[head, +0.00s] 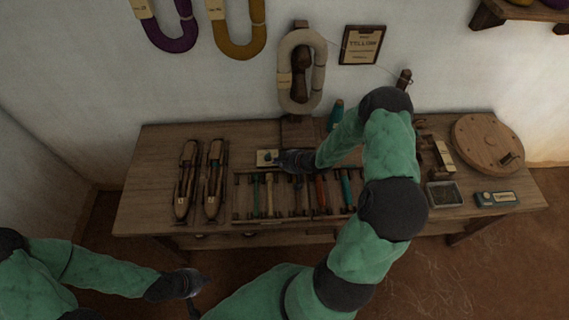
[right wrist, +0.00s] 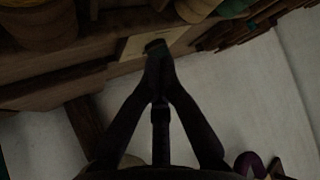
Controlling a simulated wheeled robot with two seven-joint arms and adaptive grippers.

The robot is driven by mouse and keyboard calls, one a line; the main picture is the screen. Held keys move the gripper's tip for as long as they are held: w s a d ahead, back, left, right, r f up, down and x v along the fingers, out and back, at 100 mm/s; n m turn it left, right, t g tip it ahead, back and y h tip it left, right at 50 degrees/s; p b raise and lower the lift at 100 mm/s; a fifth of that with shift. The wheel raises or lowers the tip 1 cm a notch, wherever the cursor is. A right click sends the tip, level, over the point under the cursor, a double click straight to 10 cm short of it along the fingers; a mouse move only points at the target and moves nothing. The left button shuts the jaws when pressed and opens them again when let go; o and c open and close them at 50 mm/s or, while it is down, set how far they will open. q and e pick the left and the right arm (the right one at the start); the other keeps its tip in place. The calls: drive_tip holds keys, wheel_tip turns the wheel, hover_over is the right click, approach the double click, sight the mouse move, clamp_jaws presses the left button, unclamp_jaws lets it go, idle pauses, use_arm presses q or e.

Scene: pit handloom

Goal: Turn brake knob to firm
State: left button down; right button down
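A small pale plate (head: 267,158) lies at the back of the bench, left of the wooden stand, with a small dark mark on it. I cannot make out a brake knob or its setting clearly. My right gripper (head: 284,160) points left at the plate's right edge. In the right wrist view the fingers of my right gripper (right wrist: 156,48) come together at the tips, in front of the pale plate (right wrist: 135,45). Anything between the tips is hidden. My left gripper (head: 192,285) hangs low in front of the bench, away from everything; its finger opening is unclear.
The wooden bench (head: 145,185) carries two shuttles (head: 187,180) at left and a rack of coloured tools (head: 270,195) below my right gripper. A yarn hank (head: 289,85) hangs on the stand behind. A round wooden disc (head: 480,140) and a metal tray (head: 444,195) are at right.

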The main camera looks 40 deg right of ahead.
sight(268, 161)
drive_tip(key=shift+b+x, duration=0.45)
drive_tip(key=shift+x, duration=1.25)
drive_tip(key=shift+w+a, duration=0.4)
drive_tip(key=shift+a, duration=0.05)
drive_tip(key=shift+a+r+p, duration=0.15)
drive_tip(key=shift+a+p, duration=0.05)
drive_tip(key=shift+p, duration=0.1)
drive_tip(key=shift+w+a, duration=0.1)
